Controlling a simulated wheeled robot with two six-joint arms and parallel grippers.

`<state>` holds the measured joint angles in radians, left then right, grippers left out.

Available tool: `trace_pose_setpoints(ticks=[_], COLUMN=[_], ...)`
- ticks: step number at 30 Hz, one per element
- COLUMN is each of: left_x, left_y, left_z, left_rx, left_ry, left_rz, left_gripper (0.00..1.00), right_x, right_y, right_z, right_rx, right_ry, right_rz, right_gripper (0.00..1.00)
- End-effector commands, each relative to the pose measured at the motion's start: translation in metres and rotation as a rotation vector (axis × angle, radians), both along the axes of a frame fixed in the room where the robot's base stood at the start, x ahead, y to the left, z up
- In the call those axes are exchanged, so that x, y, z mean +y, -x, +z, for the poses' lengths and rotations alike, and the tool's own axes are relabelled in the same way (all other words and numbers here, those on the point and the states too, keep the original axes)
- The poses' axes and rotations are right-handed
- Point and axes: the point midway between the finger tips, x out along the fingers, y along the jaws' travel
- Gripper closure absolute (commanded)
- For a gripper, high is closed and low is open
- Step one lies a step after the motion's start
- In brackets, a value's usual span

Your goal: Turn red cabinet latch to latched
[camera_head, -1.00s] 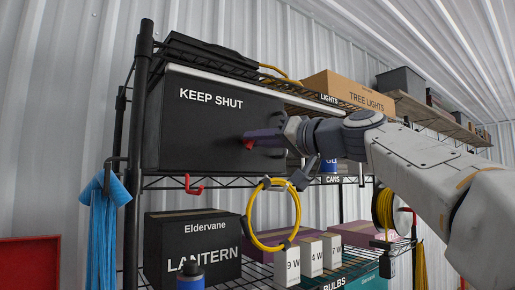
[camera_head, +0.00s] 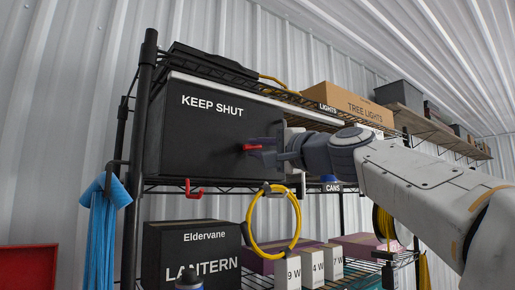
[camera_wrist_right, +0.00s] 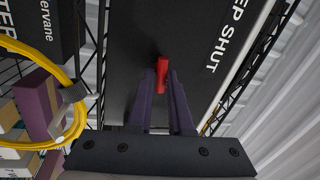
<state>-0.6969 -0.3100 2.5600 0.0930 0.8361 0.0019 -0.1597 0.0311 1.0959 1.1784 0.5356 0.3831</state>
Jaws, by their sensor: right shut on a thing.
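The red latch (camera_head: 251,147) is on the front of the black cabinet (camera_head: 200,135) marked KEEP SHUT, near its right side. In the head view its handle lies roughly level. My right gripper (camera_head: 262,152) reaches in from the right and is shut on the latch. In the right wrist view the latch (camera_wrist_right: 162,72) shows between the two fingers of my right gripper (camera_wrist_right: 163,88), its far end sticking out past them. The fingers hide part of the latch. My left gripper is not in view.
The cabinet stands on a black wire shelf. Below it are a red hook (camera_head: 194,188), a yellow cable coil (camera_head: 252,222), a LANTERN box (camera_head: 192,250) and small white boxes (camera_head: 312,264). A blue cloth (camera_head: 101,235) hangs at left. A TREE LIGHTS box (camera_head: 350,100) sits above.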

Motion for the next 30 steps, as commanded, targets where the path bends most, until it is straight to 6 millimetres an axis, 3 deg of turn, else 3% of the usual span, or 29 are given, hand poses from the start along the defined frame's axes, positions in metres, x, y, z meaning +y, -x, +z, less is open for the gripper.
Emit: trace_pose_setpoints(ticks=[12, 27, 28, 30], left_x=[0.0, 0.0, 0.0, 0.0], left_y=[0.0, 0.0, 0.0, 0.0], left_z=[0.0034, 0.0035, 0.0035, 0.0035], left_rx=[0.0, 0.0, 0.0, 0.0], left_ry=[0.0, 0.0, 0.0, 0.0], left_rz=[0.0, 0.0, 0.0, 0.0], left_gripper=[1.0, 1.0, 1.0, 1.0], right_x=[0.0001, 0.0002, 0.0002, 0.0003], right_y=[0.0006, 0.0001, 0.0001, 0.0001], right_z=[-0.0004, -0.0012, -0.0012, -0.0013], right_rx=[0.098, 0.109, 0.109, 0.109], right_ry=[-0.135, -0.15, -0.15, -0.149], right_rz=[-0.001, -0.001, -0.001, -0.001], right_gripper=[1.0, 1.0, 0.74, 0.53])
